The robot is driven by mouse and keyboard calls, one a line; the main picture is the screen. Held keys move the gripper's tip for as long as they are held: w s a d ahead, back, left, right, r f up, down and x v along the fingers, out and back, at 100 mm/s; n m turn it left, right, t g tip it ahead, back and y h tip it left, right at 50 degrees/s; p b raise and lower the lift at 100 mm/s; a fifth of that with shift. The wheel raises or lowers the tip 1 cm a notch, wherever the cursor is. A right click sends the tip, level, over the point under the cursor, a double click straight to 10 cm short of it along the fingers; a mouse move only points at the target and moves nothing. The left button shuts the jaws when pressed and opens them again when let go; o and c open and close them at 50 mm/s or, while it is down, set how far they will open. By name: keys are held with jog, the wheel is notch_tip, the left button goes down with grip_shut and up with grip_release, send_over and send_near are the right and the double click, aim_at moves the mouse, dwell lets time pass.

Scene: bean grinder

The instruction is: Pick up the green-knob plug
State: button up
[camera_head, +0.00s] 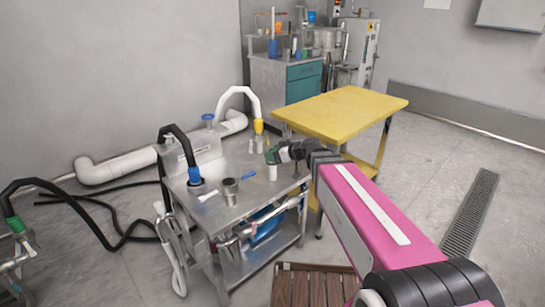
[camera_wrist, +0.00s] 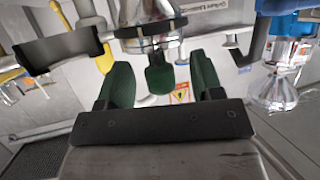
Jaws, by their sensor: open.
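My gripper (camera_head: 272,156) hangs over the right part of the metal table (camera_head: 240,200), at the end of my pink arm. In the wrist view my gripper (camera_wrist: 162,80) has two dark green fingers spread apart. A green knob (camera_wrist: 158,78) shows between them, with a gap on each side. It appears joined to a shiny metal part with a dark ring (camera_wrist: 145,42). I cannot tell how deep the knob sits between the fingers. In the head view my gripper hides the knob, and a small white cylinder (camera_head: 272,173) shows just below.
A blue hose end (camera_head: 194,175) and a yellow one (camera_head: 258,126) stand near the gripper.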

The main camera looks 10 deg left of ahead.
jog(key=x, duration=0.2)
jog(key=shift+w+a+f, duration=0.1)
jog(key=shift+w+a, duration=0.05)
jog(key=shift+a, duration=0.15)
jog(key=c, duration=1.1)
